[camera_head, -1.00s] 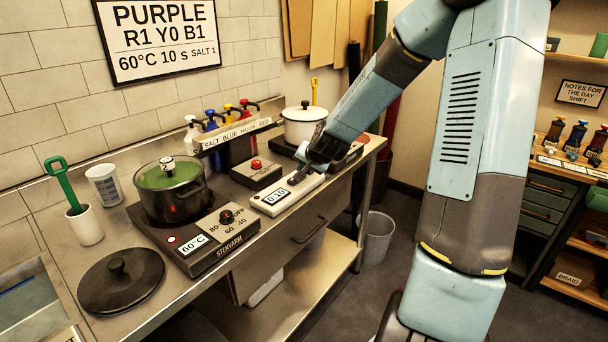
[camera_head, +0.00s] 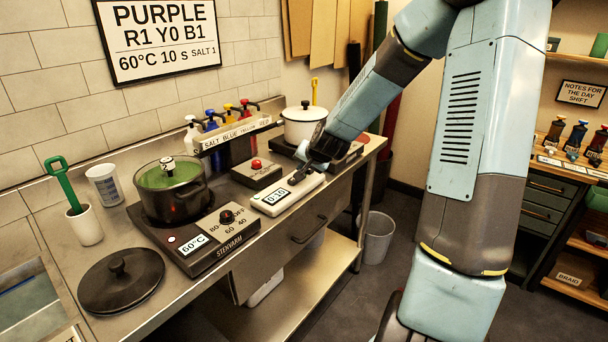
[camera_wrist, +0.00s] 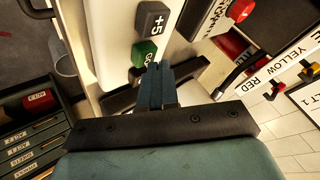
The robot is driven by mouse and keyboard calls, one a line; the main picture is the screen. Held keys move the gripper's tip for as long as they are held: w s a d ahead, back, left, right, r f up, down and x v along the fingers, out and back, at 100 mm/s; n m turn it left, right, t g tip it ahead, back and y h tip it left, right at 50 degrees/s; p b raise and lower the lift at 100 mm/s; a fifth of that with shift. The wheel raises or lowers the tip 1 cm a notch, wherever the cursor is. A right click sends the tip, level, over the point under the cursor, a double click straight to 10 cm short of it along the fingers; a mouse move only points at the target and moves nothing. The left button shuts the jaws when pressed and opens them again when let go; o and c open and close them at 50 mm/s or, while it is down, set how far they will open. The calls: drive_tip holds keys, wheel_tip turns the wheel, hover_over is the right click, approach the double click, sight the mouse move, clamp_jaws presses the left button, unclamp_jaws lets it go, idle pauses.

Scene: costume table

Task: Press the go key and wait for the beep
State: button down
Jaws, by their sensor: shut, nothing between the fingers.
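The white timer (camera_head: 268,208) lies at the front of the steel counter, with a small display whose last digit is hard to read. In the wrist view the timer (camera_wrist: 118,68) shows its grey +5 key (camera_wrist: 152,18) and the green go key (camera_wrist: 144,52). My gripper (camera_wrist: 162,68) is shut and empty. Its tips are at the edge of the go key and hide part of it; I cannot tell whether they touch it. In the head view my gripper (camera_head: 294,179) is over the timer's right end.
A dark hotplate reading 60°C (camera_head: 193,244) carries a pot of green liquid (camera_head: 165,180). A grey box with a red button (camera_head: 256,165), a bottle rack (camera_head: 236,134) and a white pot (camera_head: 303,128) stand behind the timer. A black lid (camera_head: 121,280) lies at the left.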

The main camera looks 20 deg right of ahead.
drive_tip(key=shift+r, duration=0.55)
drive_tip(key=shift+r, duration=0.1)
drive_tip(key=shift+r, duration=2.4)
